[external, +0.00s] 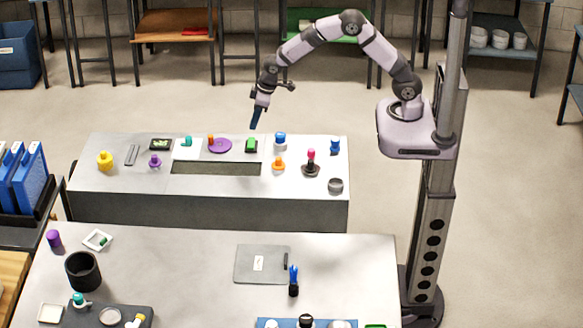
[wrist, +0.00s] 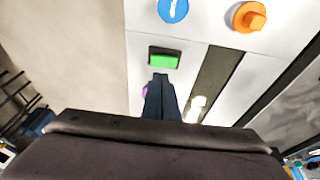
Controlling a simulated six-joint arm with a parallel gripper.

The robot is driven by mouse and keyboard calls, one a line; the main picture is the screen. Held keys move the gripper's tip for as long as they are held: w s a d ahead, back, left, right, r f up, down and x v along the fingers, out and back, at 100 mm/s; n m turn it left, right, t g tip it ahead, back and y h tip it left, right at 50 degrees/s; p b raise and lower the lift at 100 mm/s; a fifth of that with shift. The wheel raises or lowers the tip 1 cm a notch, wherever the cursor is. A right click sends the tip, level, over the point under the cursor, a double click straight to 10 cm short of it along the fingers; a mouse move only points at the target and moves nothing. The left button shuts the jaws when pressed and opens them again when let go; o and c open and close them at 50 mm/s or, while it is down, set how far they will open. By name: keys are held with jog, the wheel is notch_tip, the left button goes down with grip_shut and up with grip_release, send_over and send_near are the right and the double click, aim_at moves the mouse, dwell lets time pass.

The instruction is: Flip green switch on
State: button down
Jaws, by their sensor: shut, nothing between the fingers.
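The green switch (external: 251,145) is a small green block in a dark housing on the back table's panel, right of the purple disc. In the wrist view the green switch (wrist: 164,60) lies just beyond my fingertips. Whether its rocker is tilted to one side is too small to tell. My gripper (external: 254,126) points down above the back table, near the switch and seemingly apart from it. In the wrist view my gripper (wrist: 160,78) has its dark fingers together, with nothing between them.
A purple disc (external: 220,146) with an orange piece, a blue-topped button (external: 280,138) and an orange knob (external: 278,163) surround the switch. A long dark slot (external: 215,168) lies in front of it. The front table (external: 200,260) holds several other items.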

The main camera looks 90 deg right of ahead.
aim_at(252, 142)
jog(key=shift+w+d+f+p, duration=0.15)
jog(key=shift+f+p, duration=0.15)
jog(key=shift+f, duration=0.55)
jog(key=shift+s+d+f+p, duration=0.1)
jog(key=shift+f+p, duration=0.2)
jog(key=shift+f, duration=0.55)
jog(key=shift+w+d+f+p, duration=0.15)
jog(key=shift+f+p, duration=0.15)
jog(key=shift+f, duration=0.55)
jog(key=shift+d+f+b, duration=0.2)
jog(key=shift+f+b, duration=0.15)
jog(key=shift+b, duration=0.05)
jog(key=shift+s+r, duration=0.1)
jog(key=shift+a, duration=0.85)
jog(key=shift+r, duration=0.1)
